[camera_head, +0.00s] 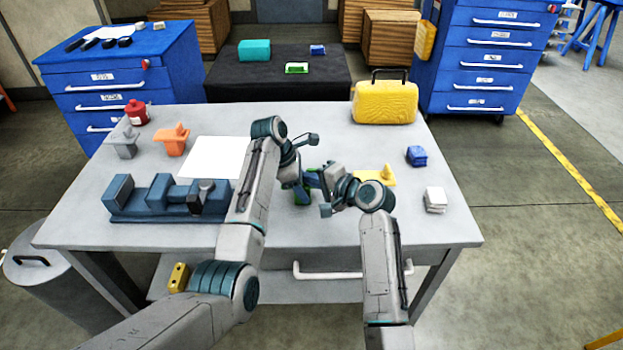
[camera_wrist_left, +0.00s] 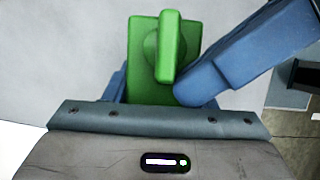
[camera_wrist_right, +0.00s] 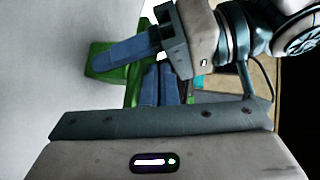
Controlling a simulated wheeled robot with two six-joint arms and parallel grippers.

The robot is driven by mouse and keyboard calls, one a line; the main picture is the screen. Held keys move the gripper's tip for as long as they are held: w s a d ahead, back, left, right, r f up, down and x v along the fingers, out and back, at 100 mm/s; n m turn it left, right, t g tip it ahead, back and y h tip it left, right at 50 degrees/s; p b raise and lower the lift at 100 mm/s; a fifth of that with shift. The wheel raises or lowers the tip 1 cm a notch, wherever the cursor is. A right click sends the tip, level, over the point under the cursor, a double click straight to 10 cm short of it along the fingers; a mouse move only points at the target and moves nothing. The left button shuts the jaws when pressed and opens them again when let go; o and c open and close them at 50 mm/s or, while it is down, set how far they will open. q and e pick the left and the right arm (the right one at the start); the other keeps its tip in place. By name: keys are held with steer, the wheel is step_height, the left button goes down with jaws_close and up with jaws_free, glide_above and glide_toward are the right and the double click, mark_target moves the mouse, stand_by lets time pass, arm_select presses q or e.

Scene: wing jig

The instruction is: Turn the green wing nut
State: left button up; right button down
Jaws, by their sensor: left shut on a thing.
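The green wing nut (camera_wrist_left: 170,45) has an upright wing on a flat green base (camera_wrist_left: 137,45) in the left wrist view. In the head view, only bits of green (camera_head: 287,195) show between my grippers. My left gripper (camera_head: 299,184) reaches down and is shut on the green base; in the right wrist view its blue finger (camera_wrist_right: 125,55) lies across the green part (camera_wrist_right: 100,65). A blue finger of my right gripper (camera_wrist_left: 245,55) comes in from the right, close beside the wing. Its fingers (camera_wrist_right: 160,85) stand close together; what lies between them is hidden.
A blue-grey vise (camera_head: 160,197) stands left on the grey table (camera_head: 310,112). Nearby are a white sheet (camera_head: 212,157), orange (camera_head: 172,140) and grey (camera_head: 123,145) parts and a red can (camera_head: 136,112). A yellow case (camera_head: 385,103), yellow part (camera_head: 377,177) and blue block (camera_head: 417,156) are right.

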arm_select(q)
steer(key=shift+a, duration=0.3)
arm_select(e)
steer(key=shift+w+a+r, duration=0.2)
steer(key=shift+a+r, duration=0.05)
steer(key=shift+r, duration=0.15)
arm_select(q)
steer(key=shift+f, duration=0.15)
arm_select(e)
steer(key=shift+w+d, duration=0.35)
steer(key=shift+d, duration=0.2)
arm_select(q)
steer(key=shift+o, duration=0.4)
arm_select(e)
steer(key=shift+s+d, duration=0.1)
steer(key=shift+d, duration=0.25)
arm_select(q)
steer(key=shift+d, duration=0.15)
steer(key=shift+c, duration=0.3)
arm_select(e)
steer(key=v, duration=1.1)
steer(key=shift+s+a, duration=0.2)
steer(key=shift+s, duration=0.2)
steer(key=shift+f, duration=0.2)
arm_select(q)
steer(key=o, duration=1.3)
